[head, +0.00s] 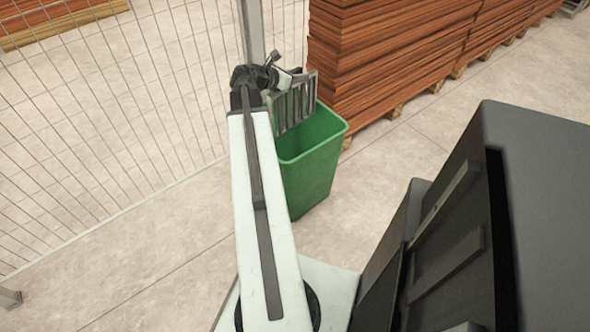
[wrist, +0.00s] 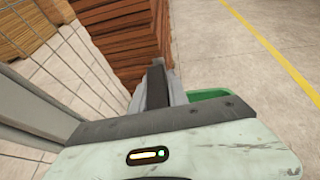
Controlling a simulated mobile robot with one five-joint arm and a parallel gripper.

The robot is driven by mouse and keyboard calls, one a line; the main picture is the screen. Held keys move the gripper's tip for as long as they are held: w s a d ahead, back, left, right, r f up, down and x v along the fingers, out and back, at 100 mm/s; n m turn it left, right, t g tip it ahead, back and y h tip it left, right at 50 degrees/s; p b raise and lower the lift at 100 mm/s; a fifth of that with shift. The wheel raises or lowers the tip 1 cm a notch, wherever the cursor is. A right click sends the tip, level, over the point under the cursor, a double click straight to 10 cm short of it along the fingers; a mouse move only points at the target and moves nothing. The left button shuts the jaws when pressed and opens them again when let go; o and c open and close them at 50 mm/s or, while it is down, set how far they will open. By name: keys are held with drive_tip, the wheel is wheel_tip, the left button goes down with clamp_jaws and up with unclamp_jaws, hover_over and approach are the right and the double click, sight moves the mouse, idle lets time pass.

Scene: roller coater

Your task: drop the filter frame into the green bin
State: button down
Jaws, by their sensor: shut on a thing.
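The filter frame (head: 293,102) is a grey slatted panel, hanging upright at the end of my arm in the head view. My gripper (head: 283,76) is shut on its upper edge. The green bin (head: 310,172) stands on the floor, open at the top. The frame overlaps the bin's far left rim in the picture, and its lower edge appears at or just above the opening; the exact height is hard to tell. In the wrist view, one dark finger of my gripper (wrist: 157,88) shows, with a strip of the green bin (wrist: 208,95) behind the wrist housing.
A wire mesh fence (head: 120,120) with a grey post (head: 252,32) stands left of and behind the bin. Stacked reddish boards (head: 400,45) on pallets lie behind it. A large dark cabinet (head: 535,190) is at the right. Bare floor lies between cabinet and boards.

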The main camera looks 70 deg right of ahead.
wheel_tip(320, 180, down, 6)
drive_tip(key=b, duration=0.5)
drive_tip(key=shift+b, duration=0.4)
drive_tip(key=shift+r, duration=0.1)
drive_tip(key=c, duration=1.2)
unclamp_jaws()
drive_tip(key=p, duration=0.3)
approach(299, 90)
drive_tip(key=d+f, duration=0.2)
drive_tip(key=d, duration=0.1)
drive_tip(key=shift+s+d, duration=0.1)
